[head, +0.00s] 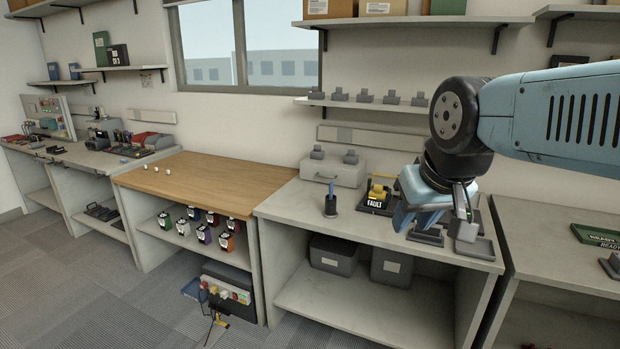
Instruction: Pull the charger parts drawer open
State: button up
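A light grey drawer unit (333,170) stands at the back of the grey counter, against the wall, with a dark handle on its front and two small grey charger-like blocks on top. I take it to be the charger parts drawer; no label is readable. Its front looks flush, so it appears closed. My gripper (466,213) is over the right part of the same counter, well to the right of the drawer and apart from it. Its fingers are small and partly overlap grey things on the counter, so their opening is unclear.
A yellow item with a FAULT sign (376,196) and a dark cup with a blue tool (331,205) stand between the drawer and my gripper. Grey trays (475,247) lie below my gripper. A shelf with several charger blocks (365,104) hangs above. The counter's front left is clear.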

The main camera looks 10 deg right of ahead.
aim_at(340, 177)
jog(key=u, duration=0.45)
jog(key=i, duration=1.85)
jog(key=z, duration=0.65)
jog(key=k, duration=0.85)
jog(key=z, duration=0.2)
jog(key=i, duration=0.9)
jog(key=u, duration=0.05)
